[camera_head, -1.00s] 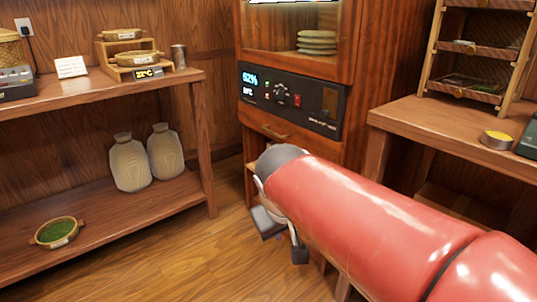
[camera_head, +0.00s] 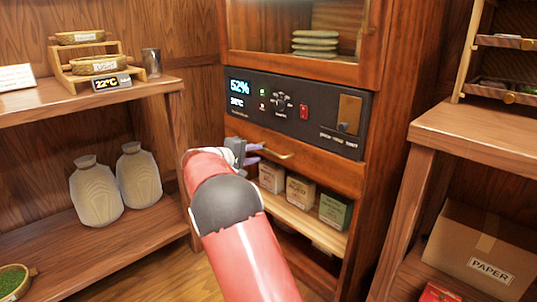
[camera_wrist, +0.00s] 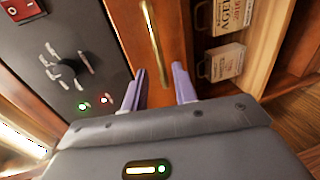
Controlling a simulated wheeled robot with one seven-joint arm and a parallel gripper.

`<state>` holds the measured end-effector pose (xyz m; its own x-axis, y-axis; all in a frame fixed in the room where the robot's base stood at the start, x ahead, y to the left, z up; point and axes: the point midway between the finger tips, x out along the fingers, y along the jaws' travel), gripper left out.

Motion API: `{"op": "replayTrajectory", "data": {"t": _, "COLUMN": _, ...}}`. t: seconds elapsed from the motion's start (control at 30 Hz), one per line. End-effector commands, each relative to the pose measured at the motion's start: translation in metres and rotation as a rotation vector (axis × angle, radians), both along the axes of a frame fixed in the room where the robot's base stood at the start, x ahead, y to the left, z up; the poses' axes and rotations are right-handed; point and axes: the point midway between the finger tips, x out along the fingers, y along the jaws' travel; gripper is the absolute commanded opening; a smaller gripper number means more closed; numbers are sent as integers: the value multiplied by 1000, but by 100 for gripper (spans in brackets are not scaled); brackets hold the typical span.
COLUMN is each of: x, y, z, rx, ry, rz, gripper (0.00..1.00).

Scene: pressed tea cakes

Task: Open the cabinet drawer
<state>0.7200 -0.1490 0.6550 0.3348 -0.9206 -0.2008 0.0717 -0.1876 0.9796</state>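The wooden cabinet drawer (camera_head: 325,174) sits below the black control panel and looks shut, its front close to flush with the cabinet. Its thin brass handle (camera_head: 273,153) is partly behind my gripper (camera_head: 254,151) in the head view. In the wrist view the handle (camera_wrist: 152,40) runs down the drawer front (camera_wrist: 174,35), and its lower end shows between the fingertips. My gripper (camera_wrist: 160,70) is open, with two pale purple fingers apart and nothing held. I cannot tell whether the fingers touch the drawer.
The control panel (camera_head: 325,113) with knob and red switch is just above the drawer. An open shelf below holds several tea boxes (camera_head: 334,211). A side shelf with two jars (camera_head: 96,192) stands left; a table with a paper box (camera_head: 480,250) stands right.

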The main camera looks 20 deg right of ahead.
Motion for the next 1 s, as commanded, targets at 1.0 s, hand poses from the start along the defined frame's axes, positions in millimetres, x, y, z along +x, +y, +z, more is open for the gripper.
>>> {"op": "replayTrajectory", "data": {"t": 1.0, "x": 21, "y": -61, "z": -13, "rx": 4, "ry": 0, "rz": 0, "gripper": 0}}
